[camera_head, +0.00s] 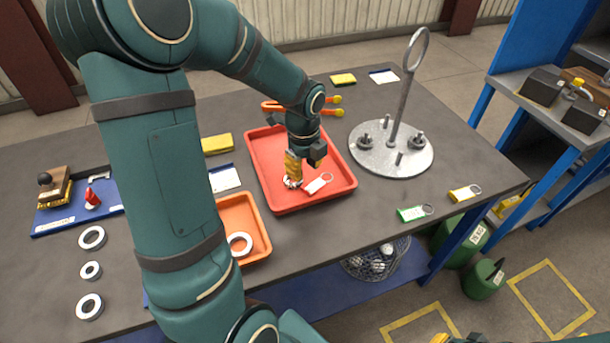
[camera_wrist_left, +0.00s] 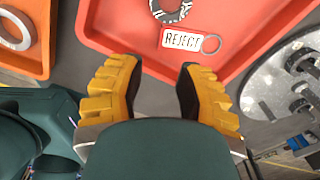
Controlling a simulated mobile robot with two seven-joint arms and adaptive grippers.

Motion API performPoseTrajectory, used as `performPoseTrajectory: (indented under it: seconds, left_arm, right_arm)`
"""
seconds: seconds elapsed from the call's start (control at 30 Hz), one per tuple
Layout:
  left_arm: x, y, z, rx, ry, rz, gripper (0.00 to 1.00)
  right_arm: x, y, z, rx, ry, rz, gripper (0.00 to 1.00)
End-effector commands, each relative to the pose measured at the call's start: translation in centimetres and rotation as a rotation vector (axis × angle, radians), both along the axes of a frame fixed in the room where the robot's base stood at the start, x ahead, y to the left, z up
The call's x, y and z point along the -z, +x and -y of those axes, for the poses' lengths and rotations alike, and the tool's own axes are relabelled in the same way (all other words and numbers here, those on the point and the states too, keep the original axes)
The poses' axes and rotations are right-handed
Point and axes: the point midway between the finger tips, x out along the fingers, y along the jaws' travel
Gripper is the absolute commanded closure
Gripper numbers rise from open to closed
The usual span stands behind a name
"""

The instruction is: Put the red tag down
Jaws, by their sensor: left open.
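The red tag (camera_head: 318,183), a white label marked REJECT with a red edge and a ring, lies in the red tray (camera_head: 281,208). It also shows in the left wrist view (camera_wrist_left: 182,40), apart from the fingers. My left gripper (camera_head: 293,172) is over the tray, just left of the tag. Its yellow fingers (camera_wrist_left: 158,82) are spread with nothing between them. A metal ring (camera_wrist_left: 170,9) lies beside the tag in the tray, partly cut off in the wrist view. My right gripper (camera_head: 442,339) barely shows at the bottom edge.
An orange tray (camera_head: 262,222) with a ring stands front left of the red tray. A round metal stand (camera_head: 405,164) with a tall looped post is to the right. Green (camera_head: 414,213) and yellow (camera_head: 464,194) tags lie near the front right edge, with bare tabletop around them.

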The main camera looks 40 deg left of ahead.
Motion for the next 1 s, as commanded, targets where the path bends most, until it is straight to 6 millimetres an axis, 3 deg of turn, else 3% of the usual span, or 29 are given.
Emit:
performPoseTrajectory:
  seconds: [0.1,0.3,1.0]
  left_arm:
    - [-2.1,0.0,0.0,-0.001,0.000,0.003,0.66]
    - [-3.5,-0.1,0.0,0.001,0.000,0.001,0.66]
    - [-3.6,-0.1,0.0,0.000,0.000,0.000,0.66]
  right_arm:
    - [-0.7,-0.1,0.0,-0.001,0.000,-0.003,1.00]
    - [-1.1,-0.2,0.0,-0.001,0.001,-0.005,1.00]
    - [-1.0,-0.2,0.0,-0.001,0.001,-0.006,1.00]
